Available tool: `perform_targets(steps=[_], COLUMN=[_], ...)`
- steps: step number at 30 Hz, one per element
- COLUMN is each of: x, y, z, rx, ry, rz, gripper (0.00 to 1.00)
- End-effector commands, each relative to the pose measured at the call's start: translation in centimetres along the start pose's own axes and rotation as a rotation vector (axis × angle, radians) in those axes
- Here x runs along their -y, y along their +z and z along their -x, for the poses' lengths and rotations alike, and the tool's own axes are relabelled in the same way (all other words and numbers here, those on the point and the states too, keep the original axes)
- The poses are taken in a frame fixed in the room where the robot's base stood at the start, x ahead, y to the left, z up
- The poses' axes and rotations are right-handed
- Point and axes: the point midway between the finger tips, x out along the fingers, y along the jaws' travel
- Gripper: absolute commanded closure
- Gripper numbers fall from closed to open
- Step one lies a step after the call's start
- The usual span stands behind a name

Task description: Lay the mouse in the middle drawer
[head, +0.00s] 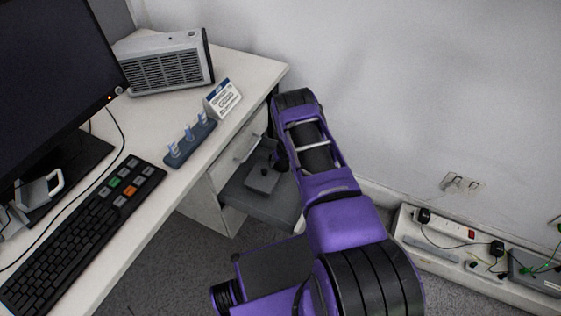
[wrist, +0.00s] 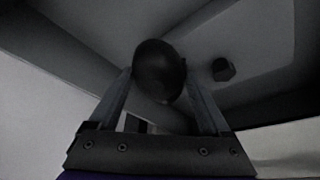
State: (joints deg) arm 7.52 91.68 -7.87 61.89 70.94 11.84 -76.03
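A dark, rounded object, which looks like the mouse (wrist: 160,72), sits between the fingertips of my gripper (wrist: 160,88) in the wrist view. Both fingers appear to touch its sides. A grey drawer (head: 245,200) stands pulled out from the white cabinet under the desk in the head view. My arm reaches down over its right side and hides part of it. The mouse cannot be made out in the head view. In the wrist view grey drawer-like walls (wrist: 60,35) lie beyond the mouse; whether it touches them I cannot tell.
A small grey block (head: 263,179) lies in the open drawer; a dark piece (wrist: 222,69) shows in the wrist view. The desk (head: 140,215) bears a keyboard (head: 85,235), a monitor (head: 50,80), a heater (head: 165,65) and a vial rack (head: 190,143). A power strip (head: 450,228) lies at right.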

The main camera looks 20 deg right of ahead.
Motion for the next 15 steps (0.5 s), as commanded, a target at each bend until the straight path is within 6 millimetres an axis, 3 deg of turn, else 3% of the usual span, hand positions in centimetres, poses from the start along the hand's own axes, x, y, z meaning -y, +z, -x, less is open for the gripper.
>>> perform_targets(steps=[1,3,11,15], x=[0.0,0.0,0.0,-0.1], y=[0.0,0.0,-0.1,-0.4], z=[0.0,0.0,0.1,1.4], rx=[-0.001,0.0,-0.001,-0.001], ry=[0.0,0.0,0.001,0.0], rz=[0.0,0.0,0.0,-0.005], gripper=[0.11,0.0,0.0,0.0])
